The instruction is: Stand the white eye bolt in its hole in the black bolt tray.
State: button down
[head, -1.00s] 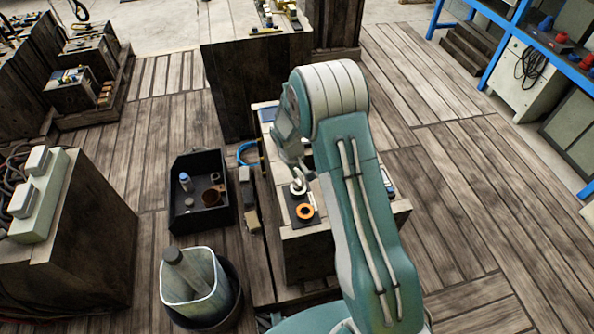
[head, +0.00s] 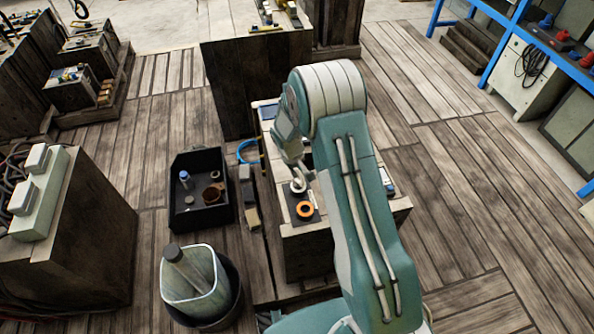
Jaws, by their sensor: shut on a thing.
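The white eye bolt (head: 299,187) shows as a pale ring at the far end of the black bolt tray (head: 316,214), which lies on a wooden block. My gripper (head: 301,176) is right at the white eye bolt, shut on it. The fingertips are small and partly hidden by my arm. An orange eye bolt (head: 305,210) stands at the near part of the tray. I cannot tell whether the white bolt's shank is in its hole or just above it; the hole is hidden.
The wooden block (head: 310,250) has a bare near edge. A black crate (head: 199,219) with small items stands on the floor to the left. A bin (head: 205,290) with a pale container stands nearer. My arm covers the block's right side.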

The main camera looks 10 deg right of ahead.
jog(key=shift+f, duration=0.5)
dwell(0.4)
jog(key=c, duration=0.5)
grip_release()
jog(key=shift+c, duration=0.2)
jog(key=s+a+r+m+t, duration=0.1)
jog(key=s+r, duration=0.1)
jog(key=r, duration=0.9)
jog(key=s+r, duration=0.3)
jog(key=r, duration=0.8)
jog(key=s+r+m+t+y, duration=0.1)
jog(key=s+r, duration=0.7)
jog(key=r, duration=0.1)
jog(key=s+r+m+t, duration=0.1)
jog(key=s+r, duration=0.2)
jog(key=s, duration=0.6)
jog(key=s+d+r+m+t+y, duration=0.1)
jog(key=s+r, duration=0.2)
jog(key=s, duration=0.5)
jog(key=shift+s+t, duration=0.4)
